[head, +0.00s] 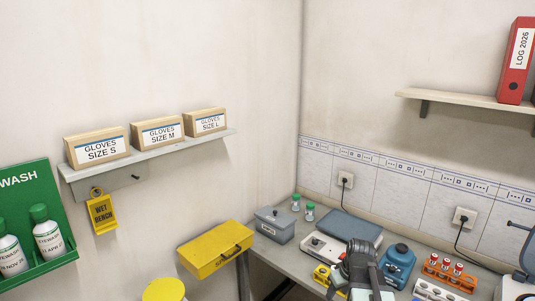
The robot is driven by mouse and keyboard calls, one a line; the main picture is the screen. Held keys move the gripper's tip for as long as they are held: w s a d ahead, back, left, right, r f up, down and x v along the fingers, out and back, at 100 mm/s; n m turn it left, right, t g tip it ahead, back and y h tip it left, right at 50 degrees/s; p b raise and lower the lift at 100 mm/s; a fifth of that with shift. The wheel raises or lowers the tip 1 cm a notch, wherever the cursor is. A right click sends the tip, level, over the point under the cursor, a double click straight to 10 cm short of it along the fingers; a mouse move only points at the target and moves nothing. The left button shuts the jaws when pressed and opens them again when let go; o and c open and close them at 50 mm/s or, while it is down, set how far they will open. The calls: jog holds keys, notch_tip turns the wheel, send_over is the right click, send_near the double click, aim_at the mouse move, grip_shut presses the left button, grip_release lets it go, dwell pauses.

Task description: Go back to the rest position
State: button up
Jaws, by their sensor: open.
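My gripper (360,250) shows at the bottom of the head view, dark grey, above the bench on the right. It is seen from behind, and its fingers are small and hard to make out. It is open, and I see nothing held in it. It overlaps the bench items between the white device (322,247) and the blue bottle (397,263). Part of my arm is cut off by the lower edge of the picture.
A yellow case (215,249) is left. Glove boxes (157,133) and a red binder (516,61) sit on wall shelves.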

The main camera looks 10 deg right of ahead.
jog(key=s+a+f+n+g, duration=0.1)
jog(key=s+a+f+g, duration=0.1)
jog(key=a, duration=1.5)
jog(key=s+m, duration=0.1)
jog(key=s+a+m, duration=0.1)
jog(key=s, duration=0.1)
jog(key=s+m+g, duration=0.1)
jog(key=shift+s+a+h+b, duration=0.25)
jog(key=shift+s+h+b, duration=0.05)
jog(key=shift+s+b, duration=0.1)
